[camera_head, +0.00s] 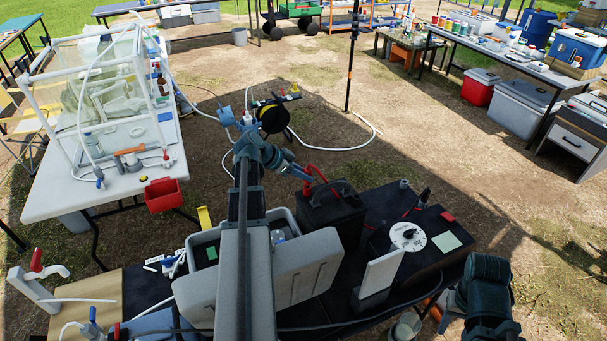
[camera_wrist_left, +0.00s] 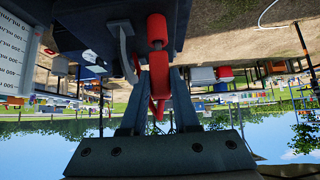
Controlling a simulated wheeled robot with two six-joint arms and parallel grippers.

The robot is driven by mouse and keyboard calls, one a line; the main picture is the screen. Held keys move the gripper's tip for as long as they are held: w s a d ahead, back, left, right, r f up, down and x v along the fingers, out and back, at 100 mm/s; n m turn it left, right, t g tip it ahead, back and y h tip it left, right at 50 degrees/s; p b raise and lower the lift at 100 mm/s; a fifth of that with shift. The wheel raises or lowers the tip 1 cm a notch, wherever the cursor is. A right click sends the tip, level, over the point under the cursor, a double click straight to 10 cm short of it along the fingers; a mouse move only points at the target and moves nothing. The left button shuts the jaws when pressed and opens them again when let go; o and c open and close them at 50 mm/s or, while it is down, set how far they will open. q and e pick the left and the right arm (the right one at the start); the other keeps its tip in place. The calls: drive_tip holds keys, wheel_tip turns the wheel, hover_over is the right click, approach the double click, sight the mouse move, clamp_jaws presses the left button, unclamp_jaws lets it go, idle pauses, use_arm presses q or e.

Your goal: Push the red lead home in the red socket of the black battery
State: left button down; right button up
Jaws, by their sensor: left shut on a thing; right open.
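The black battery (camera_head: 335,219) stands on the dark bench, right of the grey case. My left gripper (camera_head: 305,174) reaches over its top from the left. In the left wrist view my left gripper (camera_wrist_left: 158,100) is shut on the red lead (camera_wrist_left: 157,75). The lead's red plug end points at a dark body at the top of that view. The red socket is hidden, so I cannot tell how deep the plug sits. My right gripper (camera_head: 452,304) is low at the right, open and apart from the battery.
A grey case (camera_head: 305,268) stands close left of the battery. A black box with a white dial (camera_head: 408,236) and an upright pale panel (camera_head: 381,272) are to its right. A red bin (camera_head: 164,194) hangs at the white table. Bare ground lies beyond the bench.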

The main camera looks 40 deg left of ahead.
use_arm(q)
drive_tip(key=shift+d+f+b, duration=0.15)
drive_tip(key=shift+f+b, duration=0.6)
use_arm(e)
drive_tip(key=shift+d+f, duration=0.1)
drive_tip(key=shift+f, duration=0.7)
use_arm(q)
drive_tip(key=c, duration=0.6)
unclamp_jaws()
drive_tip(key=shift+s, duration=0.1)
drive_tip(key=shift+r, duration=0.1)
use_arm(e)
drive_tip(key=shift+s+r, duration=0.1)
